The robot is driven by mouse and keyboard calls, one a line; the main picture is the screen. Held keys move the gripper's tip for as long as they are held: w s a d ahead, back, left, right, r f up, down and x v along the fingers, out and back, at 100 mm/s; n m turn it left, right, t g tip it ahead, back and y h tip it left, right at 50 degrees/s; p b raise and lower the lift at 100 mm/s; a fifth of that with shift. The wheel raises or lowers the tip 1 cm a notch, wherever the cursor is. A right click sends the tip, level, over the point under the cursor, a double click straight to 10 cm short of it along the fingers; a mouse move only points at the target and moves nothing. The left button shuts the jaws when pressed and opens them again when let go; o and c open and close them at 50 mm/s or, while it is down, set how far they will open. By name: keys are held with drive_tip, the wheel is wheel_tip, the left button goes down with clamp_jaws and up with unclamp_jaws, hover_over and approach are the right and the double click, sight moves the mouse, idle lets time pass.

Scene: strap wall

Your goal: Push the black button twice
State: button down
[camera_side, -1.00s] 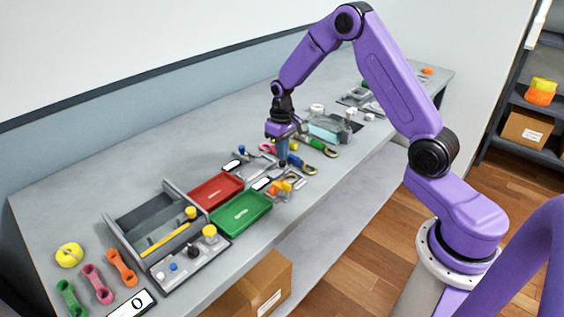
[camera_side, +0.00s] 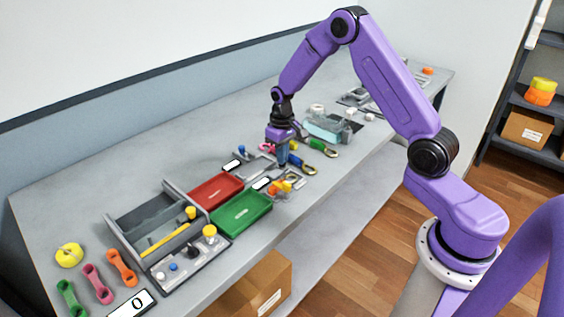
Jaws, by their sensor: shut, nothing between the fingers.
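The black button (camera_side: 193,251) stands on a grey panel (camera_side: 178,276) at the front left of the bench. It shares the panel with a white button (camera_side: 160,275), a blue button (camera_side: 173,267) and a yellow button (camera_side: 209,231). A white counter card (camera_side: 134,303) beside the panel reads 0. My gripper (camera_side: 283,165) is shut and empty. It points down over the middle of the bench, well to the right of the black button and apart from it. Whether its tips touch anything below cannot be told.
Small orange and yellow parts (camera_side: 283,186) and a green-handled hook (camera_side: 325,149) are near my gripper.

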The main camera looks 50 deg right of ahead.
drive_tip(key=shift+f, duration=0.25)
drive_tip(key=shift+r, duration=2.55)
